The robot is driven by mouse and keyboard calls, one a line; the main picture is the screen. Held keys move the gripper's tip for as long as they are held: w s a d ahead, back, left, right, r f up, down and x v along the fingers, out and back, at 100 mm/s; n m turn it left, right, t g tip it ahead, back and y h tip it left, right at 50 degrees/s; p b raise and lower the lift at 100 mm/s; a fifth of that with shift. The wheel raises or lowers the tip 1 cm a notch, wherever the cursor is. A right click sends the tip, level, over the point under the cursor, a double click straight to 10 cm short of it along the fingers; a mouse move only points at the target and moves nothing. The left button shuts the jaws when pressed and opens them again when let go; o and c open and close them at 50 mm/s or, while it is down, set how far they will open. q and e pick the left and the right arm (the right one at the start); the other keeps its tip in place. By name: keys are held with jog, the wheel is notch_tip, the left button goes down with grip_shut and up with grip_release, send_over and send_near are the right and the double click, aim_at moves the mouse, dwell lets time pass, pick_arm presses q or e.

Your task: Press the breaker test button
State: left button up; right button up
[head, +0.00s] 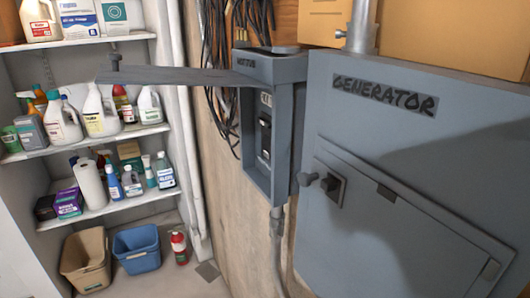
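A small grey breaker box (250,165) with a dark label that seems to read "HOTTUB" is mounted on the wall near the middle of the head view. Its cover (180,77) stands open, seen nearly edge-on and reaching out to the left, with a dark knob (115,63) near its far end. Inside the box is a dark breaker (265,135) with a pale marked part (266,98) above it. The test button is too small to make out for certain. Neither of my grippers is in view.
A large grey panel labelled "GENERATOR" (385,97), its inner door shut with a dark knob (332,185), fills the right side. Black cables (215,60) hang behind the box. Shelves (85,143) with bottles stand at left, above a tan bin (85,262) and blue bin (137,248).

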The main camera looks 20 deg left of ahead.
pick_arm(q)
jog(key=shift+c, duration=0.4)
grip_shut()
